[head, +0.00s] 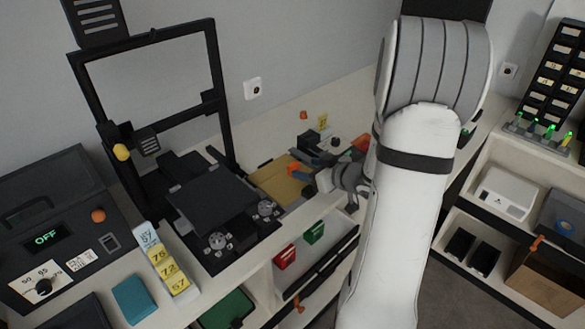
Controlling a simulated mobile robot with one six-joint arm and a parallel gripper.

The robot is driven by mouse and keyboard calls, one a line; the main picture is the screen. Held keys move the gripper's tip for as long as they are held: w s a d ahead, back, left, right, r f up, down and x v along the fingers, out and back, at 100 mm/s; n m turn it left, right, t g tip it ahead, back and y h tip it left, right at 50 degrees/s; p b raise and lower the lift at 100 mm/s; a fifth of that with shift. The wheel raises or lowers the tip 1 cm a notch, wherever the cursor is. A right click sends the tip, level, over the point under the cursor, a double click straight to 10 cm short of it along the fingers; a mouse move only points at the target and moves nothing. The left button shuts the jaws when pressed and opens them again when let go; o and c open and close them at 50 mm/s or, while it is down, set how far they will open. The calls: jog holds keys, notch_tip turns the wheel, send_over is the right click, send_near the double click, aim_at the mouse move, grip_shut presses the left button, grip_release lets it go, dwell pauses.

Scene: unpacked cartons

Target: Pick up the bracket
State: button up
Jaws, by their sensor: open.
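My gripper (318,165) is small and dark at the end of my white arm, over the worktop right of the printer-like frame. It is open, with its fingers partly lost among small dark, blue and orange parts. A blue piece (298,174) and an orange piece (294,166) show just left of the gripper. Another orange piece (361,143) shows to its right, beside my arm. I cannot tell which of these, if any, is the bracket, or whether the fingers touch anything. My arm hides part of the worktop.
The black printer-like frame with its dark plate (213,207) stands left of the gripper. A brown cardboard sheet (277,181) lies between them. Red (285,257) and green (314,232) bins sit below the worktop. Shelves with a white box (506,193) stand right.

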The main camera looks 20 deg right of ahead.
aim_at(295, 166)
jog(key=x, duration=0.7)
jog(key=shift+w+f+p, duration=0.15)
jog(key=shift+p, duration=0.25)
jog(key=c, duration=1)
